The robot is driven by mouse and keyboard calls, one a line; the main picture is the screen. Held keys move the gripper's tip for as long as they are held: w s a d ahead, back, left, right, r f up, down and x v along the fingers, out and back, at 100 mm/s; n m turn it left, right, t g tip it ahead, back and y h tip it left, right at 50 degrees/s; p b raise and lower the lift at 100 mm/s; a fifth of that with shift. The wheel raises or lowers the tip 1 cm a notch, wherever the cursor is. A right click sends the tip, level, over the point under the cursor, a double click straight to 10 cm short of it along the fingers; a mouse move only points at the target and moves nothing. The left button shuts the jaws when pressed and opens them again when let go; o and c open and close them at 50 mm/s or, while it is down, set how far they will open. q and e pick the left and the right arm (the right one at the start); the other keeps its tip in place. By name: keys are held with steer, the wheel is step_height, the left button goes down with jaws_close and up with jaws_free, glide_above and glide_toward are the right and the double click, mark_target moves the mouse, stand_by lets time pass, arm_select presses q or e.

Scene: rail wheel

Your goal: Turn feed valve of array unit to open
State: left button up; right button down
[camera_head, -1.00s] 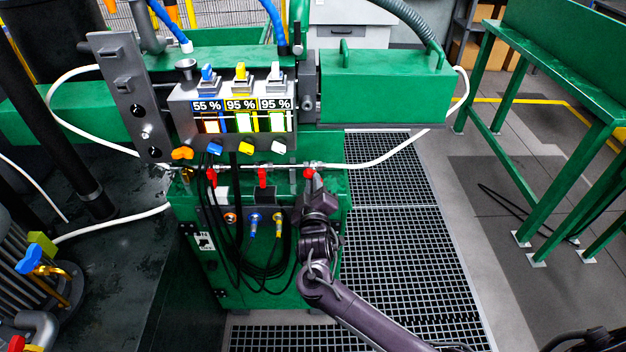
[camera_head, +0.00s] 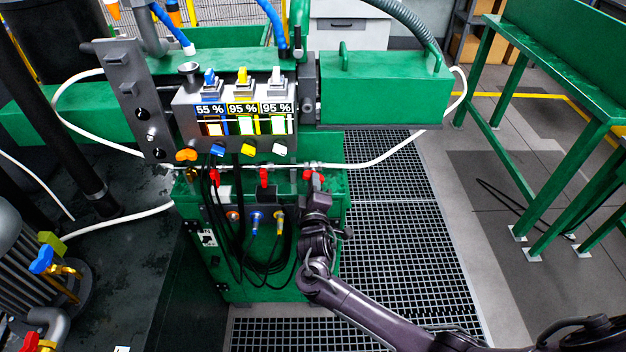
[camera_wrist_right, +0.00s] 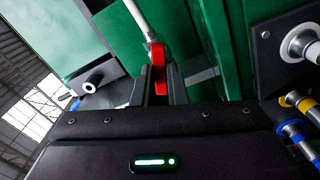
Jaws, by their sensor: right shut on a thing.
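Three red valve handles sit along the pipe below the gauge panel (camera_head: 235,112): a left one (camera_head: 214,176), a middle one (camera_head: 264,177) and a right one (camera_head: 313,177). My right gripper (camera_head: 314,186) is at the right one and partly covers it. In the right wrist view, the gripper's fingers (camera_wrist_right: 158,88) are shut on this red handle (camera_wrist_right: 158,66), which stands between them below a white hose (camera_wrist_right: 138,18). I cannot tell from the frames which valve is the feed valve. My left gripper is not in view.
Gauges read 55 %, 95 % and 95 %, with blue (camera_head: 217,150), yellow (camera_head: 249,150) and white (camera_head: 280,150) knobs below. Black cables (camera_head: 262,262) hang beneath the pipe. Floor grating (camera_head: 400,240) lies open to the right, before a green bench (camera_head: 545,90).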

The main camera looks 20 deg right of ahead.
steer(key=n+p, duration=0.2)
steer(key=n, duration=0.2)
steer(key=shift+p, duration=0.4)
steer(key=c, duration=1.8)
jaws_free()
steer(key=shift+f, duration=0.1)
steer(key=o, duration=0.5)
steer(key=p+v, duration=0.4)
steer(key=v, duration=0.3)
